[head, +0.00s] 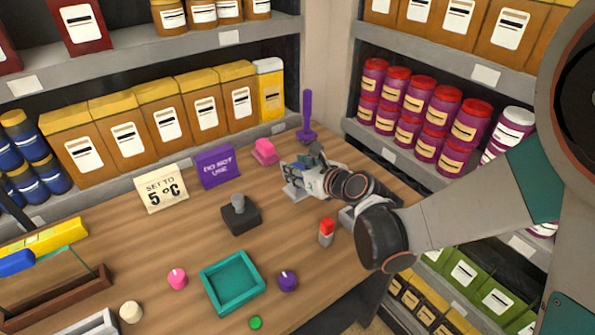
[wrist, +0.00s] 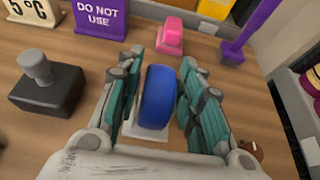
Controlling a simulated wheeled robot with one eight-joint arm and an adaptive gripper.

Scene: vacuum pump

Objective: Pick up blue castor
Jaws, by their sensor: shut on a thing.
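The blue castor (wrist: 157,97) stands between the two teal-padded fingers of my gripper (wrist: 160,78) in the wrist view. Its blue wheel is upright, with a pale base plate (wrist: 143,132) below it. My gripper is shut on it. In the head view my gripper (head: 308,176) is low over the back right of the wooden table, and its fingers mostly hide the castor. I cannot tell whether the base plate touches the table.
A pink block (head: 265,152), a purple stand (head: 307,120) and a "DO NOT USE" sign (head: 217,166) are close by. A black joystick-like part (head: 241,213) and a teal tray (head: 232,282) stand nearer the front. Stocked shelves (head: 440,177) border the table.

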